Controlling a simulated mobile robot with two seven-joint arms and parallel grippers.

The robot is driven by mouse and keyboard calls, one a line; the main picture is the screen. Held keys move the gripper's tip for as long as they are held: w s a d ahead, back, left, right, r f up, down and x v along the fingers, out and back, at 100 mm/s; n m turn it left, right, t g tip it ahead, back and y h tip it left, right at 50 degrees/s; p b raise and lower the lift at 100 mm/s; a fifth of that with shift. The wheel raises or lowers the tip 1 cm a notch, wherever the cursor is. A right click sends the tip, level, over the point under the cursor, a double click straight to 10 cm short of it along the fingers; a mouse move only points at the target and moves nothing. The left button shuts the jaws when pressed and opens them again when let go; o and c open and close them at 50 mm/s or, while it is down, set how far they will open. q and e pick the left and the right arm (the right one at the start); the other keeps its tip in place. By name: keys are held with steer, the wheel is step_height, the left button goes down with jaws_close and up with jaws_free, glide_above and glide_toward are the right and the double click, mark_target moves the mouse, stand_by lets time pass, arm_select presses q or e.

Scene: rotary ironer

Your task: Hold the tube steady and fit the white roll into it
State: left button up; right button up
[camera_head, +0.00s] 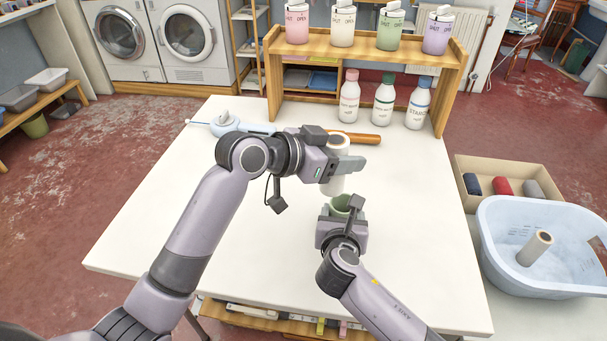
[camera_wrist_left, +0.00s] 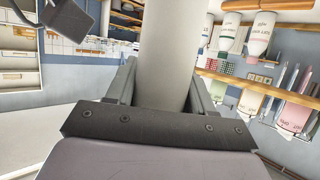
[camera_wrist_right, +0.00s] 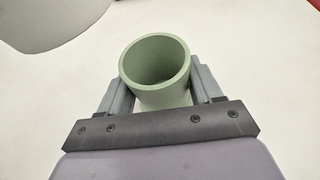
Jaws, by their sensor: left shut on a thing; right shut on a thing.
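The white roll (camera_head: 336,184) is upright in my left gripper (camera_head: 342,164), which is shut around its middle. The left wrist view shows the roll (camera_wrist_left: 168,60) between both fingers. The green tube (camera_head: 341,202) stands mouth up in my right gripper (camera_head: 342,212), lower and nearer to me. In the right wrist view the fingers are shut on the tube's sides (camera_wrist_right: 160,95), and its open mouth looks empty. A pale rounded shape, apparently the roll's lower end (camera_wrist_right: 50,20), shows at upper left there, beside the mouth and apart from it.
A wooden shelf (camera_head: 450,75) with several canisters and bottles stands at the back of the white table (camera_head: 150,225). A wooden-handled tool (camera_head: 362,138) and a light blue tool (camera_head: 230,124) lie behind my left gripper. A blue basin (camera_head: 500,270) holding another roll (camera_head: 534,248) is at right.

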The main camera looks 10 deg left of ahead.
mark_target(348, 140)
arm_select(q)
steer(key=w+d+r+m+g+h, duration=0.1)
steer(key=d+r+m+g, duration=0.1)
steer(key=d+r, duration=0.1)
step_height(348, 140, down, 8)
steer(key=shift+w+h, duration=0.2)
steer(key=shift+h, duration=0.1)
stand_by(0.5)
steer(key=o, duration=1.2)
steer(key=shift+r, duration=0.15)
step_height(348, 140, up, 7)
steer(key=shift+f, duration=0.1)
